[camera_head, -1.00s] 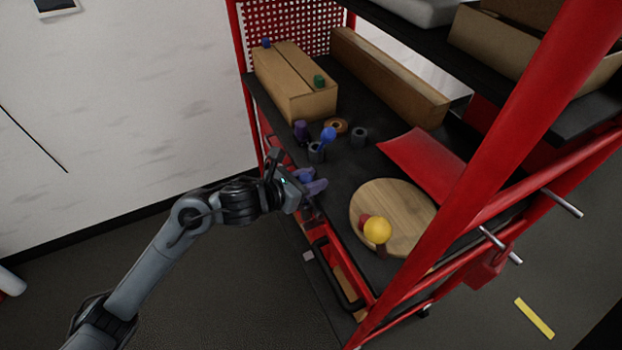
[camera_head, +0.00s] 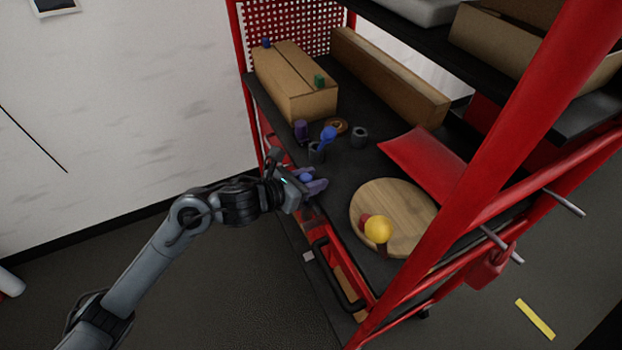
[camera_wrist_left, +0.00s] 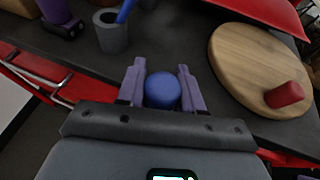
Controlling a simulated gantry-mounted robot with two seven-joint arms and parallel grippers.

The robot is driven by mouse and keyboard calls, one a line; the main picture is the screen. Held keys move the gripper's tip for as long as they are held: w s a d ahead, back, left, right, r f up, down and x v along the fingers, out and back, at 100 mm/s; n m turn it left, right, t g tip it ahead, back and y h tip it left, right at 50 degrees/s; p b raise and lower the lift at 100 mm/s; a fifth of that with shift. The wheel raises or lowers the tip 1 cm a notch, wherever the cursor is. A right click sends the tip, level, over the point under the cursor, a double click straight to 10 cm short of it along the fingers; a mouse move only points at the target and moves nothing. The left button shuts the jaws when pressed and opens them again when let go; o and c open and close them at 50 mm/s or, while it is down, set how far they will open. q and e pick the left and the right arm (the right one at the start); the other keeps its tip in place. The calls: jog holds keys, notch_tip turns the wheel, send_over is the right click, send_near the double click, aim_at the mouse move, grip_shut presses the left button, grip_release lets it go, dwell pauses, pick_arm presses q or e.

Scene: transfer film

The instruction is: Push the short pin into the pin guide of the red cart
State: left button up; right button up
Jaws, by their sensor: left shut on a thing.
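My left gripper (camera_head: 316,182) is at the front edge of the cart's dark shelf. Its purple fingers are shut on a round blue-headed piece (camera_wrist_left: 162,90), which also shows in the head view (camera_head: 306,177). Only the rounded blue head shows; whether this is the short pin, I cannot tell. Beyond the fingers stands a grey hollow cylinder (camera_head: 316,153) with a blue pin (camera_head: 328,134) leaning up out of it. The cylinder also shows in the left wrist view (camera_wrist_left: 110,33). A second grey hollow cylinder (camera_head: 359,138) stands apart to its right. My right gripper is out of view.
A purple piece (camera_head: 301,131) and a brown ring (camera_head: 337,126) stand near the cylinders. A cardboard box (camera_head: 300,95) is behind them. A round wooden board (camera_head: 405,205) lies to the right, with a red cylinder (camera_wrist_left: 285,94) on it. A yellow ball (camera_head: 378,229) shows over the board. A red cart post (camera_head: 500,160) rises at right.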

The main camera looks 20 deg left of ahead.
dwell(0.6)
pick_arm(q)
jog(key=shift+b, duration=0.35)
jog(key=shift+f+b, duration=0.75)
jog(key=shift+b, duration=0.1)
jog(key=shift+r, duration=0.4)
dwell(0.8)
dwell(0.3)
dwell(0.5)
jog(key=shift+b, duration=0.35)
dwell(0.7)
dwell(0.3)
jog(key=shift+f+b, duration=0.4)
jog(key=shift+f, duration=0.05)
